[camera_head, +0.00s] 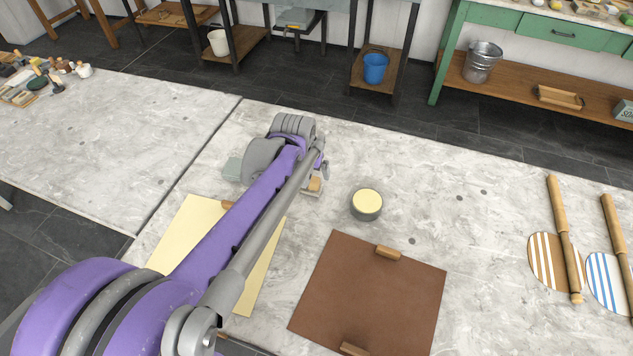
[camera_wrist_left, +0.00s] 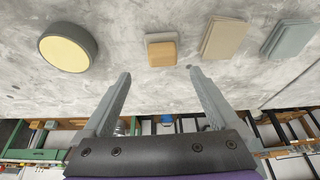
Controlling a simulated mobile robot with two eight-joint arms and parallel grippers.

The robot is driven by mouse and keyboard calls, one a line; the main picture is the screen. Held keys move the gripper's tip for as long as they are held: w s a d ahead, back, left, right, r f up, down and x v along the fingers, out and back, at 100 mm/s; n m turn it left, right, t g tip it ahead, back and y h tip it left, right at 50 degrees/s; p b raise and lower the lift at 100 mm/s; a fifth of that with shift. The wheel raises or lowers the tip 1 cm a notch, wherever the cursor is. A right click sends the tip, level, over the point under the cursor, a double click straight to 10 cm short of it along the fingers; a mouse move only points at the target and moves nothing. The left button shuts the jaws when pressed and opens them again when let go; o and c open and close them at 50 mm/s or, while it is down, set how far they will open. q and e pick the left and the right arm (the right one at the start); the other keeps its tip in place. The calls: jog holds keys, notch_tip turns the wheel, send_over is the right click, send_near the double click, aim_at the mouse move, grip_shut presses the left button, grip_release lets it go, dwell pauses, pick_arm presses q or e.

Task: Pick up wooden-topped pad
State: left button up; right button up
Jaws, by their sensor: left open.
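The wooden-topped pad (camera_wrist_left: 161,50) is a small block with a tan wooden top on a pale base. In the left wrist view it lies on the grey stone surface, just beyond the fingertips and in line with the gap between them. In the head view the pad (camera_head: 314,185) shows partly beside my arm. My left gripper (camera_wrist_left: 160,74) is open, with nothing between its fingers. In the head view its fingers (camera_head: 325,170) show only in part at the end of my purple arm. My right gripper is in neither view.
Close to the pad are a round grey tin with a cream top (camera_head: 367,203), also in the wrist view (camera_wrist_left: 68,48), a beige block (camera_wrist_left: 225,38) and a blue-grey block (camera_wrist_left: 288,40). A brown board (camera_head: 370,300) and cream sheet (camera_head: 190,235) lie nearer. Rollers (camera_head: 562,240) are at right.

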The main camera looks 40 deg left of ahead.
aim_at(311, 179)
pick_arm(q)
jog(key=shift+w+a+f, duration=0.1)
jog(key=shift+a+f, duration=0.05)
jog(key=shift+f, duration=0.5)
jog(key=shift+a+f, duration=0.15)
jog(key=shift+f, duration=0.45)
jog(key=x, duration=0.3)
jog(key=b+x, duration=0.1)
jog(key=x, duration=0.1)
jog(key=shift+w+a, duration=0.15)
jog(key=shift+w, duration=0.15)
jog(key=c, duration=1.5)
